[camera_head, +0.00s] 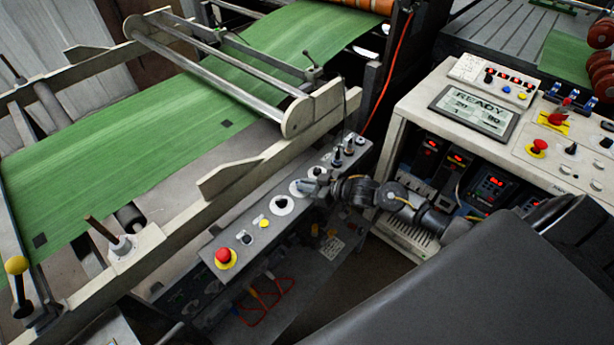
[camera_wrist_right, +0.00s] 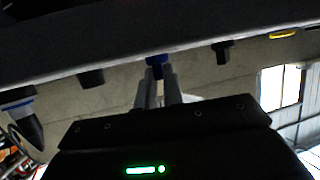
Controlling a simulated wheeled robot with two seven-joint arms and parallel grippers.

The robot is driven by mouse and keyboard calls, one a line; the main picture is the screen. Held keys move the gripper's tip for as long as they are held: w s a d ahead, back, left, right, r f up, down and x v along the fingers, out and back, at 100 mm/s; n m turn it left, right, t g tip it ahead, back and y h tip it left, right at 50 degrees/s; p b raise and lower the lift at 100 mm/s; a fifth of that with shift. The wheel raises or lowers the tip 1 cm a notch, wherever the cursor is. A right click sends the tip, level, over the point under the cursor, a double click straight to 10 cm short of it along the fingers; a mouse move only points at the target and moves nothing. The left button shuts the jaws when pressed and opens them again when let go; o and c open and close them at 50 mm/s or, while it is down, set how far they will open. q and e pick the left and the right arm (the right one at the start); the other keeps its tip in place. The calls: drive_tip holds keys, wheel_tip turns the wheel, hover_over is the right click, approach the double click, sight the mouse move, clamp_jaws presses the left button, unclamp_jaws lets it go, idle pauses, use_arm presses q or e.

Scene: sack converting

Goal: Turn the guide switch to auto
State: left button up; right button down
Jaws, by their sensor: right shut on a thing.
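A grey control panel (camera_head: 262,215) runs along the side of the machine with a row of knobs and buttons. My right gripper (camera_head: 306,187) reaches in from the right and is shut at a switch on a white round plate (camera_head: 295,188). The gripper hides most of that switch. A neighbouring white round plate (camera_head: 283,206) carries another knob. No label or switch position can be read. My left gripper is not in view.
Green web (camera_head: 120,150) runs behind.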

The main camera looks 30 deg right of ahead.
drive_tip(key=m+h+p, duration=0.1)
drive_tip(key=m+h, duration=0.1)
drive_tip(key=a+m+t+h+p, duration=0.1)
drive_tip(key=h, duration=0.1)
drive_tip(key=shift+s+r+m+p, duration=0.15)
drive_tip(key=shift+s+m+p, duration=0.05)
drive_tip(key=shift+m+p, duration=0.2)
drive_tip(key=m+h+p, duration=0.1)
drive_tip(key=m+h, duration=0.1)
drive_tip(key=shift+a+t+h, duration=0.15)
drive_tip(key=shift+t+h, duration=0.25)
drive_tip(key=shift+a+m+h, duration=0.15)
drive_tip(key=shift+m+h, duration=1.05)
drive_tip(key=shift+h, duration=0.1)
drive_tip(key=shift+p, duration=0.3)
drive_tip(key=c, duration=1.5)
unclamp_jaws()
